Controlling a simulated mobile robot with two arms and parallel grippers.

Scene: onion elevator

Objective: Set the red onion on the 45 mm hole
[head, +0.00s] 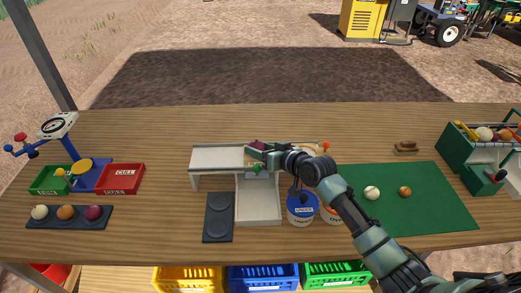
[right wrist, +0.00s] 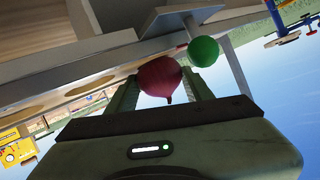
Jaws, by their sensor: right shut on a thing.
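The red onion (right wrist: 160,76) is between the two fingers of my right gripper (head: 263,155), which is shut on it. In the right wrist view the onion's pointed end faces the palm. The gripper is at the right end of the pale elevator stand's raised top (head: 216,157). In the right wrist view, several round holes (right wrist: 87,92) show in a plate left of the onion. I cannot tell which is the 45 mm one, or whether the onion touches the plate. A green ball knob (right wrist: 203,51) is close beside the onion. My left gripper is not in view.
The stand's lower tray (head: 258,209) has a dark two-pad plate (head: 218,217) at its left. A blue-labelled bucket (head: 300,208) stands at its right. A green mat (head: 430,200) holds two onions. A dark tray (head: 75,224) with several onions and a scale (head: 93,176) are at left.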

